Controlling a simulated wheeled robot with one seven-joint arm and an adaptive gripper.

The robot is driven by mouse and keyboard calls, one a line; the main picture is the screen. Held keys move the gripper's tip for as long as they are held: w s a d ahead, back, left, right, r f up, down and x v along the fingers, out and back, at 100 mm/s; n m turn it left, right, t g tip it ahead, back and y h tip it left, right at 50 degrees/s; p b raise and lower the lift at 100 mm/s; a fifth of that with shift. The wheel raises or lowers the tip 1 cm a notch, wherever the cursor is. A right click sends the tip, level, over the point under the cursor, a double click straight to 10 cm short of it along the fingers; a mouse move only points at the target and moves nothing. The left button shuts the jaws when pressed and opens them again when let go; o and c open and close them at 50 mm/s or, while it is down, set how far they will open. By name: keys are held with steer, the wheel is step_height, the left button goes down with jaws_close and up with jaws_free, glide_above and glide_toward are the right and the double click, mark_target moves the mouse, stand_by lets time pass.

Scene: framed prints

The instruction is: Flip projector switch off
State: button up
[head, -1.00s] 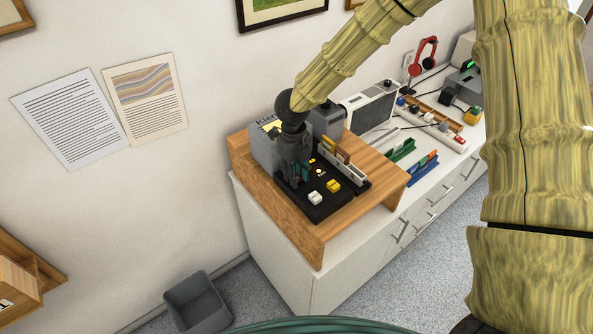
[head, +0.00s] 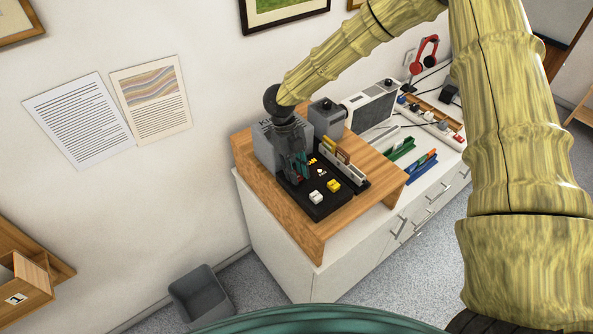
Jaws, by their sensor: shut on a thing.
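A black panel (head: 322,206) lies on the raised wooden shelf and carries small coloured parts. A white switch block (head: 316,197) and a yellow switch block (head: 333,186) stand near its front. My gripper (head: 299,178) reaches down over the panel's left rear part, behind the white block. Its fingers look closed on a small part at the panel, but the fingers largely hide it. Teal shows between or beside the fingers. I cannot read which switch is the projector's, nor its position.
A grey box (head: 266,150) with lettering stands just behind my gripper, with a smaller grey device (head: 327,117) to its right. A rack of cards (head: 345,165) borders the panel. The wooden shelf (head: 385,175) is bare at right. A grey bin (head: 200,295) stands on the floor.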

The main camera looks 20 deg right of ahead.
steer(key=o, duration=1)
steer(key=shift+d+r, duration=0.1)
steer(key=v, duration=1.2)
